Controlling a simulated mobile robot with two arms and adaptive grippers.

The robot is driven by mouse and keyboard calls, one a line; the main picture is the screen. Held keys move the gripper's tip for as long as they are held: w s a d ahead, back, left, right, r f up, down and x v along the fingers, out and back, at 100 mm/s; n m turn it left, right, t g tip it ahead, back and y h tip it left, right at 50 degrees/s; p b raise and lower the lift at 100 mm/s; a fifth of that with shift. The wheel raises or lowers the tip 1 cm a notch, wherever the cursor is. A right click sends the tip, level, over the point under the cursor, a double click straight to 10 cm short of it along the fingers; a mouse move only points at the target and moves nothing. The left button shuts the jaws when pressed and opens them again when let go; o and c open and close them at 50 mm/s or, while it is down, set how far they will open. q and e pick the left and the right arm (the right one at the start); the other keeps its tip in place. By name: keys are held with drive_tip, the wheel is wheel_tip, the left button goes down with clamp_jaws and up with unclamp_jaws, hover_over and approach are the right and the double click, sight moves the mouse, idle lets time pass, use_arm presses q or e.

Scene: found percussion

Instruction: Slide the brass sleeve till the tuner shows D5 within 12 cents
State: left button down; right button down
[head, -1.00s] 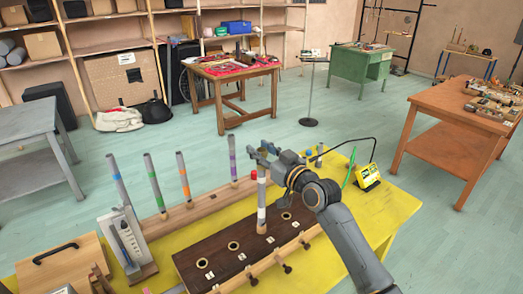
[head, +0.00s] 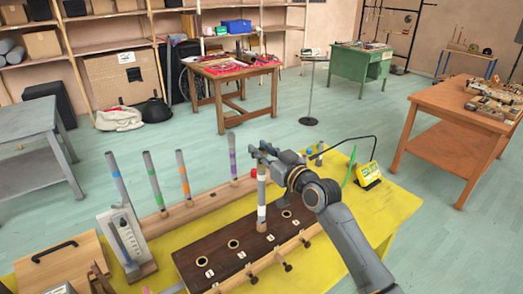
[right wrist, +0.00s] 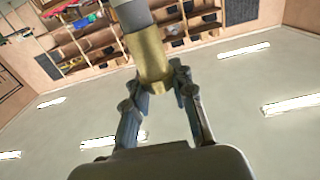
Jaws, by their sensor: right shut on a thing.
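My right gripper (head: 262,152) is shut on the brass sleeve (right wrist: 152,58), which sits between its two fingers in the right wrist view. A grey tube runs into the sleeve from above in that view. In the head view the gripper is at the top of an upright banded tube (head: 261,205) standing on the dark wooden board (head: 215,252). The sleeve is not clearly visible there. The yellow tuner (head: 368,173) stands at the bench's right; its reading is too small to make out. My left gripper is not in view.
Several grey tubes with coloured bands, such as a purple-banded one (head: 232,160), stand in a wooden rail behind the board. Empty holes (head: 233,244) and pegs line the board. A white gauge (head: 126,238) stands at left. The yellow bench top (head: 395,212) is clear at right.

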drive_tip(key=c, duration=1)
unclamp_jaws()
drive_tip(key=shift+c, duration=0.2)
